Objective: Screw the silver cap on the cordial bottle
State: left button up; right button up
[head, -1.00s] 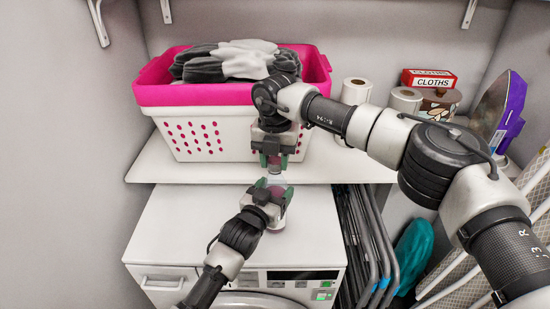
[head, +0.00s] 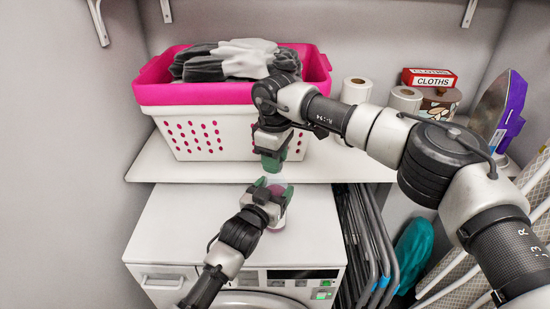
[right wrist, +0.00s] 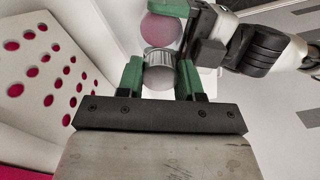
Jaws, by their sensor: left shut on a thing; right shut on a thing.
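My left gripper (head: 271,191), the lower one, is shut on the cordial bottle (head: 277,222), a clear bottle with pink contents above the white machine top. The green fingers hide much of the bottle. My right gripper (head: 272,164) is above it, pointing down, shut on the silver cap. In the right wrist view the silver cap (right wrist: 159,62) with a ridged rim sits between my right gripper's green fingertips (right wrist: 159,76). The pink bottle (right wrist: 162,31) shows just beyond it. I cannot tell whether cap and bottle neck touch. The cap is hidden in the head view.
A pink and white laundry basket (head: 205,95) with grey cloths stands on the shelf (head: 160,165) behind my right gripper. Folded racks (head: 365,240) stand beside the machine (head: 165,235).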

jog(key=o, duration=0.9)
jog(key=shift+r, duration=0.1)
jog(key=shift+r, duration=2.15)
jog(key=shift+c, duration=0.4)
